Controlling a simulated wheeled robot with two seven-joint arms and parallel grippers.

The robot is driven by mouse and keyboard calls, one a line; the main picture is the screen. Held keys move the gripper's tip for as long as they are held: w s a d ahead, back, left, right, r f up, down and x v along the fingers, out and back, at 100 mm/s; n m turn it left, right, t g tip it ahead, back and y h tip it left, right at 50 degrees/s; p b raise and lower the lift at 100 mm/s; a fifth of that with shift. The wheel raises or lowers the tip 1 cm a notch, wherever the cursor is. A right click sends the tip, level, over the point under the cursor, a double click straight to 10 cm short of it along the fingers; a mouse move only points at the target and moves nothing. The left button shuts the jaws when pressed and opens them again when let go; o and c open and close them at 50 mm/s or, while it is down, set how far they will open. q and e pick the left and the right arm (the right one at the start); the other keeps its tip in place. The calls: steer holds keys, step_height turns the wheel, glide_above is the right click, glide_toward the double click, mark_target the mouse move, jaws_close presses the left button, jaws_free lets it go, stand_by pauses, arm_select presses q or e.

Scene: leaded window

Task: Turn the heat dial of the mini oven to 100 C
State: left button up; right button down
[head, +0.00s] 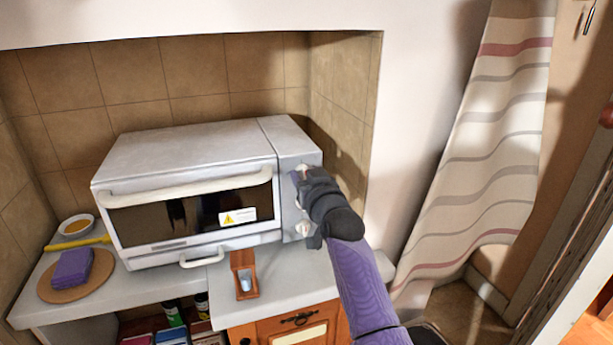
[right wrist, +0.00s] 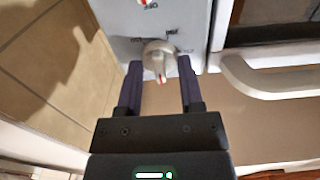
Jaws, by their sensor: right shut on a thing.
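The white mini oven (head: 190,160) stands in a tiled alcove, its control panel at the right end of its front. My right gripper (head: 302,180) is at the upper part of this panel and hides much of it. In the right wrist view my gripper (right wrist: 160,68) is shut on a round pale dial (right wrist: 157,54), one dark finger on each side. A red mark shows on the dial's end toward the gripper. The labels around it are too small to read surely. A lower dial (head: 302,230) shows below my gripper in the head view. My left gripper is not in view.
The oven door is closed, with a long handle (head: 187,187) left of the panel. A purple cloth (head: 73,268) lies on a round board at left. A striped curtain (head: 480,150) hangs at right.

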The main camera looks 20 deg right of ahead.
steer(key=shift+d+m+p, duration=0.15)
steer(key=shift+m+p, duration=1.9)
steer(key=shift+m, duration=4.65)
steer(key=shift+f, duration=0.1)
steer(key=shift+c, duration=1.3)
jaws_free()
